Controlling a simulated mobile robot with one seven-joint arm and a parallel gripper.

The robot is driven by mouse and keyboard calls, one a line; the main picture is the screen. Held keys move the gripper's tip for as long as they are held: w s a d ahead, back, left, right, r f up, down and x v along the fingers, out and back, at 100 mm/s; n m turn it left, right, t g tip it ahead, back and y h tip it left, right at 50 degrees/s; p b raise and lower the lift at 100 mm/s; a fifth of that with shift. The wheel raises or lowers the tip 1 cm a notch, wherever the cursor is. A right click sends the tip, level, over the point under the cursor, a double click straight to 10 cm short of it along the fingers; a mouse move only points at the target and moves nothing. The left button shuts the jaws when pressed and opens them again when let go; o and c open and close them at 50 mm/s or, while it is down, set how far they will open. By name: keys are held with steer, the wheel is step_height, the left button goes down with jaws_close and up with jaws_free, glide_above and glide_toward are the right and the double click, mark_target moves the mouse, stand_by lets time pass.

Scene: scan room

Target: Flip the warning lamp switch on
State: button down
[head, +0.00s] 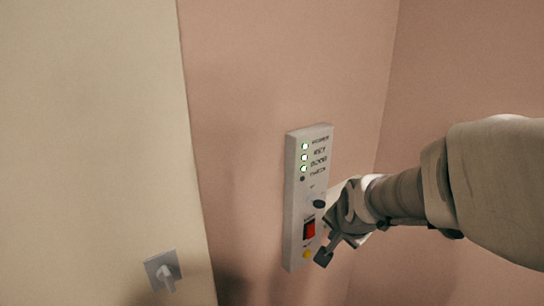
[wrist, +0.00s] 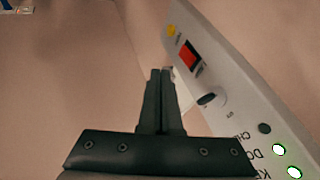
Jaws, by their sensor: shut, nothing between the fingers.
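A pale control panel (head: 293,190) is fixed to the pink wall; in the wrist view the panel (wrist: 232,88) runs down the right side, upside down. It has a red rocker switch (head: 309,230) in a dark frame, which also shows in the wrist view (wrist: 188,54). The labels are too small to tell which switch is for the warning lamp, and the rocker's position is unclear. My gripper (head: 322,259) is in front of the panel's lower right side. In the wrist view its fingers (wrist: 160,72) are together and empty, left of the red switch.
The panel also has a yellow button (head: 308,254), a dark rotary knob (head: 319,203) and a column of indicators. Three indicators are lit and the lowest (head: 302,179) is dark. A lever handle (head: 165,275) sits on the cream surface at left.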

mark_target(311, 231)
steer(key=w+a+f+b, duration=0.2)
steer(key=w+f+b, duration=0.1)
steer(key=w+f, duration=0.4)
steer(key=shift+w, duration=0.45)
steer(key=shift+f+b, duration=0.15)
steer(key=shift+b, duration=0.25)
steer(key=shift+w+a+b, duration=0.15)
steer(key=shift+b, duration=0.25)
